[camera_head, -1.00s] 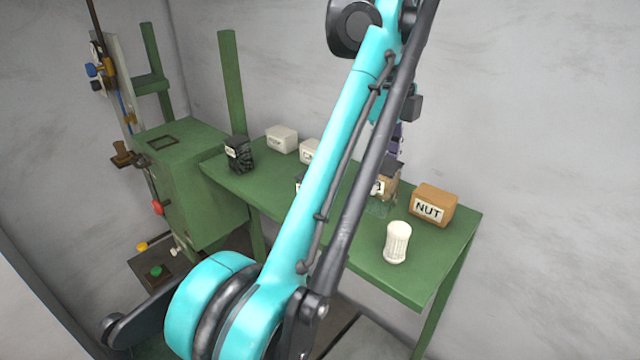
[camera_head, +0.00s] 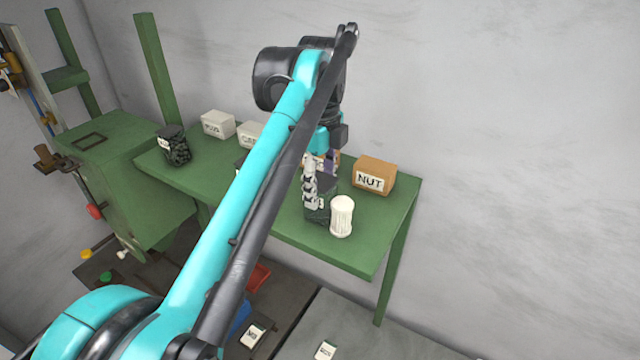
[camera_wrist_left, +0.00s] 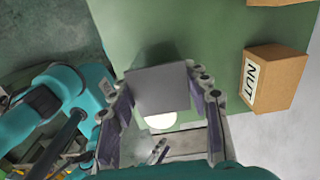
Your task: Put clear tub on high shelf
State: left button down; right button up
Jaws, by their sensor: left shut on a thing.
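The clear tub (camera_head: 318,214) has a dark square lid and shows green through its walls. It is at the front part of the green high shelf (camera_head: 355,252), just left of a white ribbed jar. My left gripper (camera_head: 318,172) comes down from above and is shut on the tub; my arm partly hides this. In the left wrist view the grey square lid (camera_wrist_left: 157,90) sits between the two fingers of my left gripper (camera_wrist_left: 163,86). I cannot tell whether the tub's base touches the shelf.
The white jar (camera_head: 342,216) stands close beside the tub. A brown NUT box (camera_head: 374,176) is behind to the right. A black jar (camera_head: 173,147) and pale boxes (camera_head: 218,124) stand toward the left. The shelf's right front corner is bare.

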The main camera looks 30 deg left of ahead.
pick_arm(q)
jog(key=shift+s, duration=0.15)
jog(key=shift+f, duration=0.1)
jog(key=c, duration=0.7)
grip_release()
jog(key=shift+c, duration=0.2)
jog(key=shift+r, duration=0.45)
notch_tip(320, 180, up, 11)
jog(key=shift+r+b, duration=0.2)
jog(key=shift+b, duration=0.1)
